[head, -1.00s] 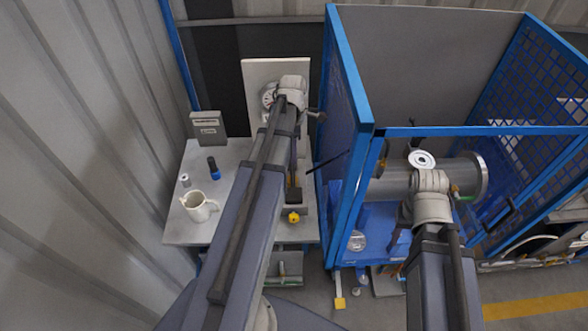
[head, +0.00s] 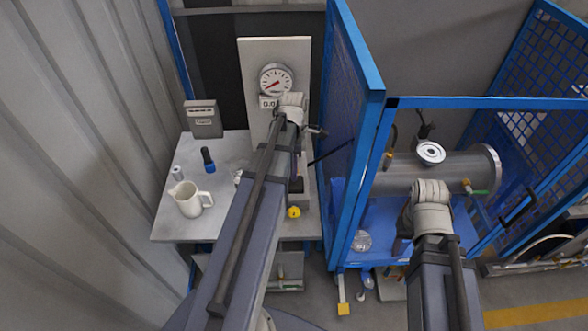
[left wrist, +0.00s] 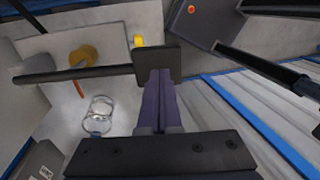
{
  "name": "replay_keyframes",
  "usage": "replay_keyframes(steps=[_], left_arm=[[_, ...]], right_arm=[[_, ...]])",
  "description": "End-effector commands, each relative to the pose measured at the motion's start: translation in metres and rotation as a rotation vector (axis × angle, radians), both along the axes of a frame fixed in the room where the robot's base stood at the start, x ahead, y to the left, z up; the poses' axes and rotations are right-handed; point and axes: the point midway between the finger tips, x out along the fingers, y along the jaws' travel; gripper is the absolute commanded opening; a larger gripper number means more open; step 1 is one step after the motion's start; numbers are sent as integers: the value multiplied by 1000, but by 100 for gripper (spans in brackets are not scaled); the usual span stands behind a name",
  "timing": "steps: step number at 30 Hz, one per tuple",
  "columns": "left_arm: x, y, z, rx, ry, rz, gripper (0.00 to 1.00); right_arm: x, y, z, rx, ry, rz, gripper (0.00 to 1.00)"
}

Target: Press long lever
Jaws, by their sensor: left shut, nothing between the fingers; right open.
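The long lever (head: 330,152) is a thin dark rod by the gauge stand, beside the blue fence. In the left wrist view a long dark bar (left wrist: 75,74), which looks like the lever, runs from the left to a dark block at my fingertips. My left gripper (head: 297,178) is shut with nothing between its fingers; its purple fingers (left wrist: 158,85) are together at that block. Whether they touch the lever I cannot tell. My right gripper (head: 402,232) is mostly hidden behind its wrist, before the grey cylinder, and is open.
A gauge (head: 276,79) with a display is on the pale panel. A white jug (head: 189,201), a blue-black bottle (head: 208,160) and a grey box (head: 203,119) stand on the grey table (head: 167,222). The blue frame (head: 372,170) separates my arms. The grey cylinder (head: 472,168) is inside it.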

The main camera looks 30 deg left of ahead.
Motion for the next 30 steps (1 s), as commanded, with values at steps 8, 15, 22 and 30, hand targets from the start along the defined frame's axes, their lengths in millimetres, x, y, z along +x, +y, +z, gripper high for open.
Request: replay_keyframes(steps=[8, 15, 22, 30], left_arm=[[-3, -2, -14, 0, 0, 0, 0], [-3, -2, -14, 1, -2, 0, 0], [-17, -9, -43, 83, -134, 0, 0], [-17, -10, -89, 114, -186, 0, 0]], right_arm=[[0, 0, -14, -1, 0, 4, 50], [0, 0, -14, -1, 0, 4, 50], [0, 0, -38, -1, 1, 8, 50], [0, 0, -84, -2, 0, 8, 50]])
